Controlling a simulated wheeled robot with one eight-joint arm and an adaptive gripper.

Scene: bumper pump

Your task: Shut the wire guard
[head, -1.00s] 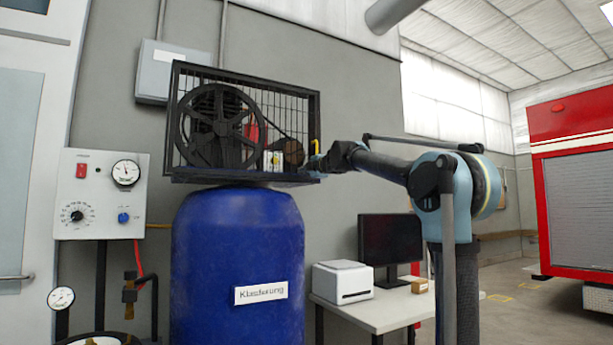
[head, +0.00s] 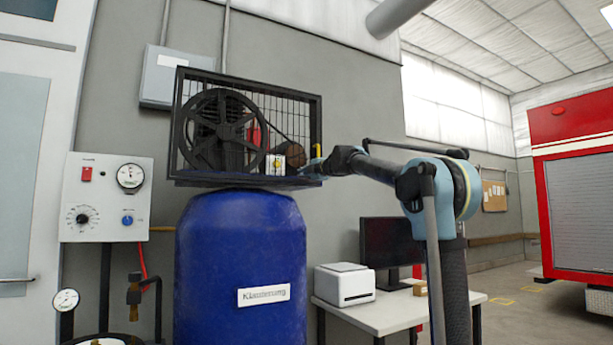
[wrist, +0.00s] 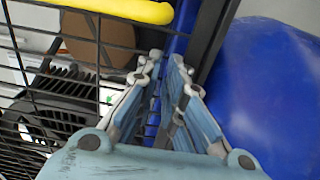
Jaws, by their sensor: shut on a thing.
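The wire guard (head: 322,112) is a black-framed wire cage on top of a blue tank (head: 225,225), around a dark pump with a spoked wheel (head: 222,130). A yellow handle (head: 319,148) stands at its right edge and crosses the top left of the wrist view (wrist: 120,9). My gripper (head: 318,166) is at the guard's lower right corner, below the handle. In the wrist view my gripper's fingers (wrist: 167,62) are closed together at the guard's dark edge, apart from the yellow handle. The exact contact is hidden. I cannot tell how far the guard stands open.
A gauge panel (head: 108,197) stands at the left of the tank. A white table (head: 375,315) with a printer (head: 344,284) and a monitor (head: 386,243) is at the right, behind my arm. A red vehicle (head: 570,200) stands far right, with free floor before it.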

